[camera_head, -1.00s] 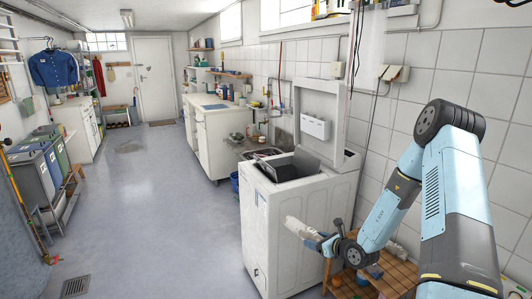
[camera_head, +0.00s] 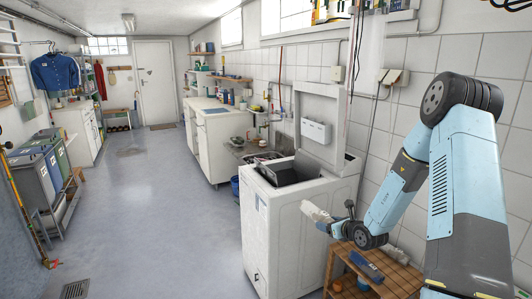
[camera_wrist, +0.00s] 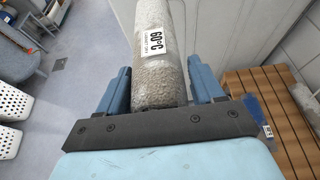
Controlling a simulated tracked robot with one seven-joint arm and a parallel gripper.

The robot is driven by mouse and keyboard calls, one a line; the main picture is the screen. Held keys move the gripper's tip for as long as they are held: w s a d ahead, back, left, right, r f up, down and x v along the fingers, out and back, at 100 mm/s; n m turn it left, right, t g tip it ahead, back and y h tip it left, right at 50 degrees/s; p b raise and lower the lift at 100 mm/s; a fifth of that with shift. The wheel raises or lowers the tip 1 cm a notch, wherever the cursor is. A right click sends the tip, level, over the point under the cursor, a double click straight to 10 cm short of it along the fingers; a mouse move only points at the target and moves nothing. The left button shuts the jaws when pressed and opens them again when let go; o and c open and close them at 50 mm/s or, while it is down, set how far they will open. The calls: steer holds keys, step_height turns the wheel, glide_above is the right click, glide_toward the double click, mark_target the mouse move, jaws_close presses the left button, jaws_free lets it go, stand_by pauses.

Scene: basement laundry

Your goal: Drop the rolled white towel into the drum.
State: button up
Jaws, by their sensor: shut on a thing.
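The rolled white towel (camera_head: 316,212) is held by my gripper (camera_head: 331,227), in front of the washing machine's right front side. In the wrist view the towel (camera_wrist: 157,50) carries a printed label and sits between the two blue fingers of my gripper (camera_wrist: 160,88). The white top-loading washing machine (camera_head: 285,225) has its lid (camera_head: 318,125) raised. Its dark drum opening (camera_head: 285,172) lies behind and left of the towel. The towel is apart from the opening, a little below the level of the machine's top. The inside of the drum is mostly hidden.
A slatted wooden bench (camera_head: 395,270) with a blue object (camera_head: 366,266) stands right of the machine. A sink counter (camera_head: 250,148) is behind it. The tiled wall is close on the right. Bins (camera_head: 45,165) line the left; the floor between is clear.

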steer(key=shift+m+t+h, duration=0.4)
steer(key=shift+m+h, duration=0.4)
steer(key=shift+m, duration=0.1)
steer(key=r, duration=0.3)
steer(key=w+r, duration=0.1)
steer(key=r, duration=0.6)
steer(key=shift+w+a+r, duration=0.15)
steer(key=shift+w+r, duration=0.1)
steer(key=shift+w, duration=0.05)
